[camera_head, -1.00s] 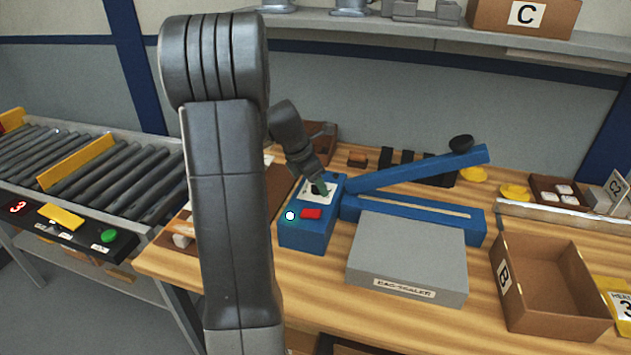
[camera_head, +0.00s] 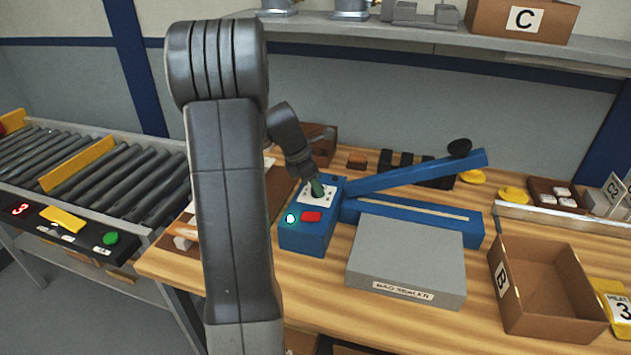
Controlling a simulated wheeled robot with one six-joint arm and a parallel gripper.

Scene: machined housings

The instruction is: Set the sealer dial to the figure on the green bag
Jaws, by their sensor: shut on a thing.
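The blue bag sealer (camera_head: 305,238) stands on the wooden bench, with its long blue arm (camera_head: 425,170) raised and a grey platform (camera_head: 405,255) labelled BAG SEALER in front. The dial's white plate (camera_head: 328,199) is on top of its control box, beside a red button (camera_head: 311,216) and a small round white light (camera_head: 290,218). My gripper (camera_head: 318,188) points down at the dial and is shut on it. The dial's pointer and figures are too small or covered to read. A green bag is not seen.
An open cardboard box (camera_head: 548,322) marked B stands at the right. A yellow card (camera_head: 618,308) reading HEAT 3 is partly cut off at the right edge. A roller conveyor (camera_head: 90,170) with a red display showing 3 is at the left.

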